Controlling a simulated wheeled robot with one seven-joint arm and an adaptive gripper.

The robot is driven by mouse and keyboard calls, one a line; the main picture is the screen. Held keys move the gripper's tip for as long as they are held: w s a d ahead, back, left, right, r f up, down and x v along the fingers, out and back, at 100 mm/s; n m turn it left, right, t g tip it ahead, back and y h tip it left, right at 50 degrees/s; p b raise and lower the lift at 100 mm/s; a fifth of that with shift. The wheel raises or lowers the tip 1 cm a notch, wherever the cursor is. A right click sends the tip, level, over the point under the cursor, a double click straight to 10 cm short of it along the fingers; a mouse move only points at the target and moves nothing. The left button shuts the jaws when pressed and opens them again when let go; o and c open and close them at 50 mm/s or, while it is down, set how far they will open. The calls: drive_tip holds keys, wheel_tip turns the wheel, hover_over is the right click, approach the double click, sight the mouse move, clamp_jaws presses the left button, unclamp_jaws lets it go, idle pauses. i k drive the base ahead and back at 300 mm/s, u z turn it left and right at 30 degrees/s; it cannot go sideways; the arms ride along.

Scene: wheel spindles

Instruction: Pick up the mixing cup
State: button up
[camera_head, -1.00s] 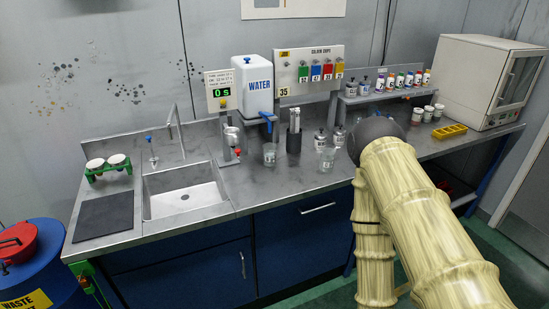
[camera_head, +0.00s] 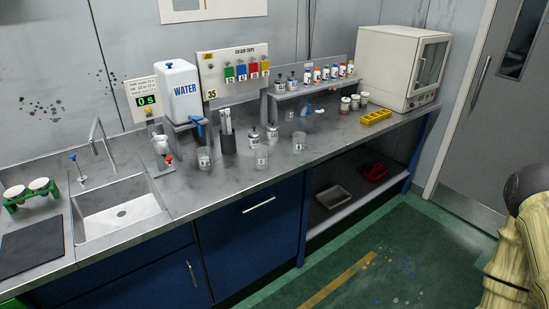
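Several cup-like vessels stand on the grey counter (camera_head: 235,187), and I cannot tell for sure which is the mixing cup. A clear labelled beaker (camera_head: 204,158) stands below the water tank's blue tap. A small pale cup (camera_head: 160,145) sits at the stand beside the sink, above a red knob. My gripper is out of view; only part of my arm shows at the lower right edge.
Small metal bottles (camera_head: 272,132) and a dark holder (camera_head: 228,144) stand between the beakers. The sink (camera_head: 118,214) is at left, a yellow tray (camera_head: 376,117) and white oven (camera_head: 402,65) at right. An open lower shelf holds a grey tray (camera_head: 333,196).

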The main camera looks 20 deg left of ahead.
sight(205, 159)
drive_tip(key=z, duration=1.9)
drive_tip(key=k, duration=2.25)
drive_tip(key=u, duration=2.25)
drive_tip(key=i, duration=0.35)
drive_tip(key=z, duration=0.15)
